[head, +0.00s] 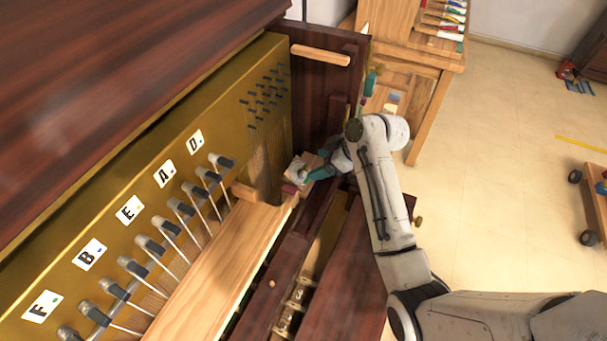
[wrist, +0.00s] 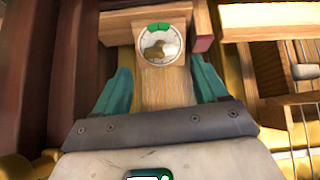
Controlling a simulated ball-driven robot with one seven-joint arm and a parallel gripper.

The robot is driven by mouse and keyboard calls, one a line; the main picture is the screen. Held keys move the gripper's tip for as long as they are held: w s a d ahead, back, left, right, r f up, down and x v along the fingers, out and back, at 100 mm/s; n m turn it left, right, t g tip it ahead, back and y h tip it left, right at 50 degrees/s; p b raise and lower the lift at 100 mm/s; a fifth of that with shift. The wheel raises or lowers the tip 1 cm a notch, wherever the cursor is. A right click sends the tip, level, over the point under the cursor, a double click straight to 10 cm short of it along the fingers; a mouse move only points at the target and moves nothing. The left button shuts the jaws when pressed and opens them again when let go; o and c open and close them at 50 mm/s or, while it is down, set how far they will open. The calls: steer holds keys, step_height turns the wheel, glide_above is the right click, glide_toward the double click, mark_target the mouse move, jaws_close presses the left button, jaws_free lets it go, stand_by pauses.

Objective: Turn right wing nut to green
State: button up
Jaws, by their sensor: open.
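In the wrist view, a brass wing nut (wrist: 158,49) sits in a round pale dial (wrist: 142,45) on a wooden block (wrist: 115,28). The dial's rim has a green section (wrist: 159,27) at the top. The wing nut appears to lie roughly crosswise, below the green; its exact angle is hard to tell. My gripper (wrist: 161,72) is open, with one teal finger on each side and the dial ahead between them. The fingers look clear of the wing nut. In the head view, my gripper (head: 309,174) is beside the small wooden block (head: 297,165); the wing nut is too small to make out.
A gold panel (head: 60,250) with letter cards and several tuning pegs (head: 172,227) stands at the left. A long wooden rail (head: 215,270) runs below it. Dark wooden walls (head: 318,90) stand close around my gripper. Open floor (head: 500,200) lies at the right.

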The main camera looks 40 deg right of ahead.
mark_target(307, 170)
steer(key=shift+w+f, duration=0.1)
steer(key=shift+f, duration=0.05)
stand_by(0.5)
steer(key=shift+w+a+f+b, duration=0.1)
steer(key=shift+w+f+b, duration=0.1)
steer(key=shift+f+b, duration=0.1)
steer(key=shift+w+a+f+b, duration=0.15)
steer(key=shift+w+f+b, duration=0.25)
steer(key=shift+f+b, duration=0.1)
steer(key=shift+w+a+f, duration=0.1)
steer(key=shift+w+f, duration=0.1)
steer(key=shift+f, duration=0.05)
steer(key=shift+b+x, duration=1.25)
steer(key=shift+x, duration=0.45)
steer(key=shift+w+f, duration=0.15)
steer(key=shift+s+r+p, duration=0.4)
steer(key=shift+r+p, duration=0.05)
steer(key=shift+p, duration=0.15)
steer(key=shift+c, duration=0.3)
